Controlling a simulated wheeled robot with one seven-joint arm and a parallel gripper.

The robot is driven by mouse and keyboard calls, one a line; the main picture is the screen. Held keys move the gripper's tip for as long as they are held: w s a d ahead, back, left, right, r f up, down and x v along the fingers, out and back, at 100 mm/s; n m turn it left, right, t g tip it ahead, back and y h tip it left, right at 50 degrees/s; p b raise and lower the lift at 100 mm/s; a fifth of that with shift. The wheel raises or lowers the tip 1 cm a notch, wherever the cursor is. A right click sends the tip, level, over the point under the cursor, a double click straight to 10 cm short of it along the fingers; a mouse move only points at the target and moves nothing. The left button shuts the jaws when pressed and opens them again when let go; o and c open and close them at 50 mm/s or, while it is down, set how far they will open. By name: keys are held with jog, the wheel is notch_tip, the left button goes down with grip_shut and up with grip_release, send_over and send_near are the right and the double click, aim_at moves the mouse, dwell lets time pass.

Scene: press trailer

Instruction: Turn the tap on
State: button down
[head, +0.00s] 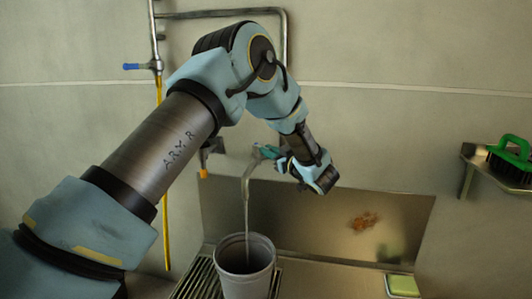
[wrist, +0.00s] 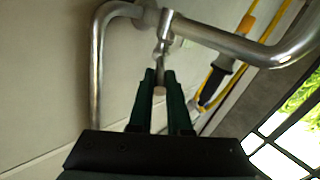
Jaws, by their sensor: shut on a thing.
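The tap's curved grey spout (head: 247,178) projects from the wall over a grey bucket (head: 248,288). A thin pale line runs from its mouth down into the bucket and looks like flowing water. My gripper (head: 270,152) is at the tap's top, its fingers at the right of the spout. In the wrist view my gripper (wrist: 160,88) is shut on a slim metal handle (wrist: 160,60). The handle joins a fitting on a metal pipe (wrist: 225,40). The fingers hide part of the handle.
A blue-handled valve (head: 133,66) sits on the wall pipe, with a yellow hose (head: 165,215) below. A green brush (head: 510,150) lies on a shelf at right. A green-and-yellow sponge (head: 403,285) lies at the lower right. A drain grate (head: 200,282) is beside the bucket.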

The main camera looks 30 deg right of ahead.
jog(key=shift+d, duration=0.1)
dwell(0.4)
jog(key=c, duration=0.9)
grip_release()
jog(key=shift+o, duration=0.2)
jog(key=s+b, duration=0.1)
jog(key=s, duration=0.9)
jog(key=shift+s+d, duration=0.35)
jog(key=shift+d, duration=0.1)
